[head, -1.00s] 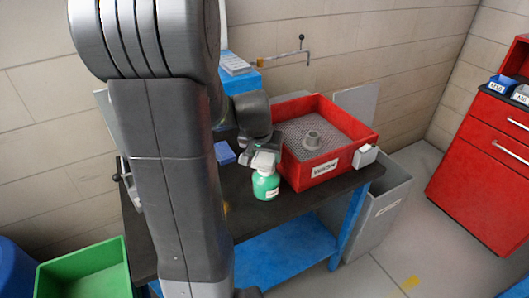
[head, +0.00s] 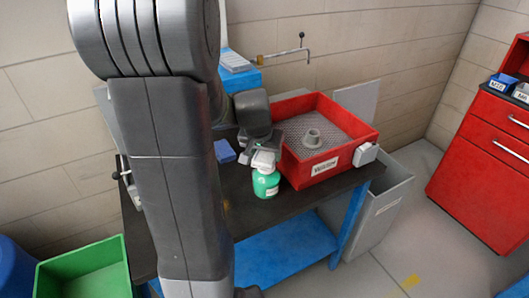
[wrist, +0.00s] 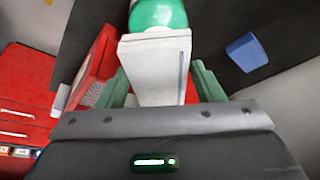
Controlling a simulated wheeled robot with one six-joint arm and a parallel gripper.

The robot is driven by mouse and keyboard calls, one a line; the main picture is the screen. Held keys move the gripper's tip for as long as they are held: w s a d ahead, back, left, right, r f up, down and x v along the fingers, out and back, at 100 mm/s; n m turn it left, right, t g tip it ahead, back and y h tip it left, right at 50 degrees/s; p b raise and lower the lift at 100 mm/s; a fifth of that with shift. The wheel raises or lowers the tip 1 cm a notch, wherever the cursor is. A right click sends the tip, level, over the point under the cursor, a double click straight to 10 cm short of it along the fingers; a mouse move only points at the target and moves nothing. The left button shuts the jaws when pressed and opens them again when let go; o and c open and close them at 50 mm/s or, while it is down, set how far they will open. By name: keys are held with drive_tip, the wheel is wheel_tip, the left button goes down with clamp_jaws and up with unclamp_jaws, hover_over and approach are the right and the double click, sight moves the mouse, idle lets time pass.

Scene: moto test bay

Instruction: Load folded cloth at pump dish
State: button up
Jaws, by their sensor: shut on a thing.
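My gripper (head: 266,148) is shut on a folded white cloth (head: 262,161) above the black bench. In the wrist view the cloth (wrist: 152,68), with a thin blue stripe, sits between the two green fingers of my gripper (wrist: 162,82). A green bottle (head: 266,184), which looks like the pump dish, stands upright on the bench directly below the cloth. Its green body also shows in the wrist view (wrist: 158,14), just beyond the cloth's far end. The cloth hides the bottle's top. I cannot tell whether the cloth touches it.
A red tub (head: 330,176) with a mesh floor stands close on the right. A small blue block (head: 225,151) lies on the bench (head: 240,212) to the left. A grey bin (head: 385,205) stands at the bench's right end. A red drawer cabinet (head: 480,165) is farther right.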

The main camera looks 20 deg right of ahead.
sight(265, 155)
drive_tip(key=shift+f+b, duration=0.6)
drive_tip(key=shift+f, duration=0.1)
idle(0.4)
drive_tip(key=shift+r, duration=0.1)
idle(0.4)
drive_tip(key=shift+r+p, duration=2.5)
drive_tip(key=shift+r, duration=1)
